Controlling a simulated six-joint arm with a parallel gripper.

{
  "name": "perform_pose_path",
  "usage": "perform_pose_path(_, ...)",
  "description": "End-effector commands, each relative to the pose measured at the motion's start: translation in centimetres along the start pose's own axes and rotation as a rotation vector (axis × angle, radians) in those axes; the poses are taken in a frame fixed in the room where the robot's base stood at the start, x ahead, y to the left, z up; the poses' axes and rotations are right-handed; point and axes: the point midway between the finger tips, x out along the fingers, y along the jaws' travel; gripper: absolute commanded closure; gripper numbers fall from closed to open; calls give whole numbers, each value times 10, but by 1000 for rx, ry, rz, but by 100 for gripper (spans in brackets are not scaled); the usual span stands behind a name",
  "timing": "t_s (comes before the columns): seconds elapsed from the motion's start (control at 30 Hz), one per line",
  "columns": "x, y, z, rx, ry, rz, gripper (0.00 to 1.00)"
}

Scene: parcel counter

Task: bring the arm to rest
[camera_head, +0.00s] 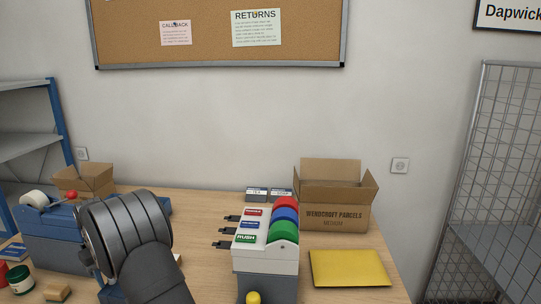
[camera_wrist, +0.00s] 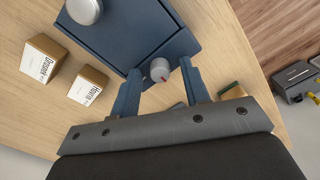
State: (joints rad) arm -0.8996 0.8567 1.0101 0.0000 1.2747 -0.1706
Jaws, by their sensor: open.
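My gripper (camera_wrist: 160,68) is open, its two blue fingers spread apart in the wrist view. A grey round knob (camera_wrist: 160,70) with a red mark shows between the fingertips, on the edge of a dark blue box-like device (camera_wrist: 125,35). I cannot tell how far the fingers are from the knob. Nothing is held in the fingers. In the head view my dark arm (camera_head: 135,240) stands at the left of the counter and hides the gripper and most of what lies behind it.
On the wooden counter (camera_head: 205,200) stand a tape dispenser (camera_head: 50,225), a stamp rack (camera_head: 266,260), a yellow envelope (camera_head: 348,268) and an open carton (camera_head: 333,215). Two small boxes (camera_wrist: 43,60) (camera_wrist: 88,86) lie near the blue device. A wire cage (camera_head: 490,180) stands at right.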

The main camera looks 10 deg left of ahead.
Motion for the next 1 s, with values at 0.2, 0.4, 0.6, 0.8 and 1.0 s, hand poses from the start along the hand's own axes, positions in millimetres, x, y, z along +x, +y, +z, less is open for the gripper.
perform_pose_path(0.2, 0, 0, 0, 178, 0, 0, 58)
perform_pose_path(0.4, 0, 0, 0, 343, 0, 0, 58)
perform_pose_path(0.6, 0, 0, 0, 508, 0, 0, 58)
perform_pose_path(0.8, 0, 0, 0, 672, 0, 0, 58)
perform_pose_path(1.0, 0, 0, 0, 836, 0, 0, 58)
